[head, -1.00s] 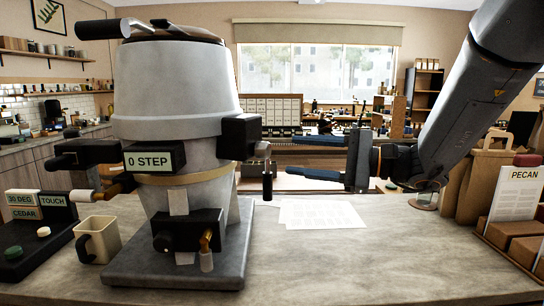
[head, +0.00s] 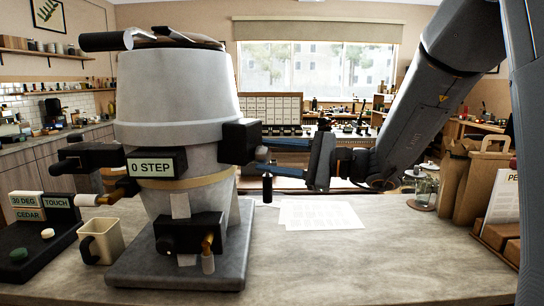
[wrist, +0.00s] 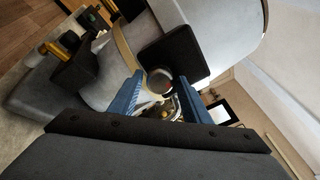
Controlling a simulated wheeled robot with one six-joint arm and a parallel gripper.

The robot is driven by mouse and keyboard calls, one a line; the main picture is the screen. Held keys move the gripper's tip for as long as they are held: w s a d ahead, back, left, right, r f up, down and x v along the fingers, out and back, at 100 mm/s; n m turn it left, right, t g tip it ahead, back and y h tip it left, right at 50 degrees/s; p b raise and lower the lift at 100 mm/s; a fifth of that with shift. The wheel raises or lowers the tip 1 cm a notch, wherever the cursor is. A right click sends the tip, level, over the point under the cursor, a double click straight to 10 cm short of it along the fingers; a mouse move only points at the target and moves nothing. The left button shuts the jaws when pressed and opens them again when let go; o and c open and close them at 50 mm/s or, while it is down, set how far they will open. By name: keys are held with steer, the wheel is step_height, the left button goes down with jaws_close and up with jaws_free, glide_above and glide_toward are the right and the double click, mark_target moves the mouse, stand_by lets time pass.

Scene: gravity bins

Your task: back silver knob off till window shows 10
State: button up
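The tall light-grey machine (head: 178,95) stands on a dark slab, with a label window (head: 157,164) reading "0 STEP". A black block (head: 240,141) sticks out on its right side. In the wrist view a round silver-rimmed knob (wrist: 160,82) with a dark face and a red mark sits by the black block (wrist: 173,55). My gripper (head: 265,157) points left at the block, its blue fingers apart. In the wrist view my gripper (wrist: 160,84) has one finger on each side of the knob; I cannot tell whether they touch it. In the head view the knob is not clearly visible.
A black handle (head: 267,188) hangs just below my fingers. A beige mug (head: 101,241) and a dark panel with labels (head: 40,210) stand at the left. Paper sheets (head: 318,214) lie on the counter (head: 370,260). Paper bags (head: 478,180) and a glass jar (head: 426,190) stand right.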

steer(key=c, duration=0.7)
steer(key=shift+c, duration=0.2)
steer(key=shift+m, duration=0.3)
steer(key=shift+r+m+p, duration=0.1)
steer(key=shift+m+p, duration=0.8)
steer(key=shift+m, duration=0.3)
steer(key=shift+m+p, duration=0.85)
steer(key=shift+m, duration=0.45)
steer(key=o, duration=1)
steer(key=shift+o, duration=0.2)
